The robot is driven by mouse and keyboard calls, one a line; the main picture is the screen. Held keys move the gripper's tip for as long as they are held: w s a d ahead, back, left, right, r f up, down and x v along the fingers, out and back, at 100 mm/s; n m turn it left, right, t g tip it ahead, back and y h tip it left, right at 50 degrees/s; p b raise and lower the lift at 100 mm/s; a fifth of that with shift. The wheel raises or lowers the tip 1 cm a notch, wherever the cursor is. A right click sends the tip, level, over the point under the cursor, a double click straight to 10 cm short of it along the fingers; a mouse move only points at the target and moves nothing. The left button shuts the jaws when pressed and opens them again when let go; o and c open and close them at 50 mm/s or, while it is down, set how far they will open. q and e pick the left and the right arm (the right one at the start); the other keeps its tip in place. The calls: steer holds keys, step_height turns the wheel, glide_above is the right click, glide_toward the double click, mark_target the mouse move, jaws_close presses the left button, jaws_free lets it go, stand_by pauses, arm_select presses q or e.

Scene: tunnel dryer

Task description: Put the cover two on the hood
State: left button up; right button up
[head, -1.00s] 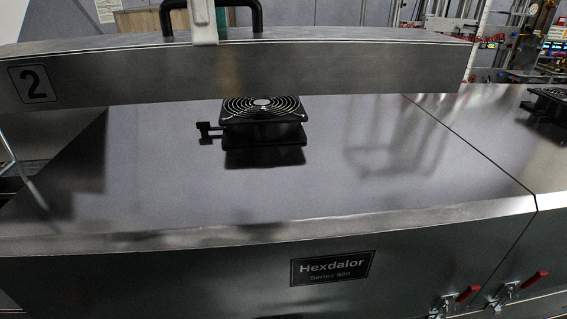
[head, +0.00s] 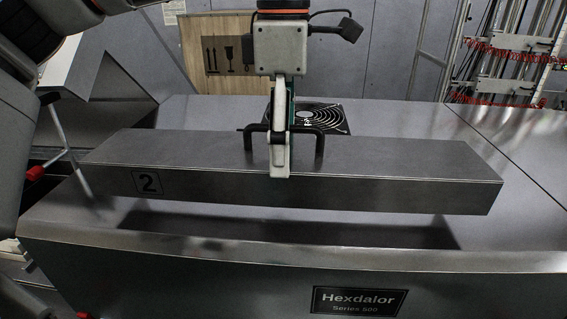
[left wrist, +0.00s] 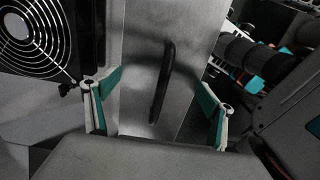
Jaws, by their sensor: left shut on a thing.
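Cover two (head: 340,191) is a long grey metal box with a "2" plate on its front and a black bar handle (head: 319,146) on top. My left gripper (head: 280,165) reaches down from above and is shut on this handle. The cover hangs roughly level over the hood (head: 330,262), a wide metal housing with a "Hexdalor Series 500" plate. A dark shadow lies on the hood below the cover's front edge. The left wrist view shows the handle (left wrist: 161,85) between the fingers, with the cover's grey top behind. My right gripper is not in view.
A black round fan (head: 318,117) stands on the hood behind the cover, partly hidden by it. A wooden crate (head: 210,60) stands behind. The hood's top right of the cover is bare. A thin rod with a red end (head: 36,173) is at the left.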

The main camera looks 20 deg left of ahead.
arm_select(q)
steer(key=shift+f, duration=2.05)
steer(key=o, duration=1.6)
steer(key=shift+f, duration=0.15)
step_height(320, 180, up, 12)
steer(key=shift+r, duration=0.15)
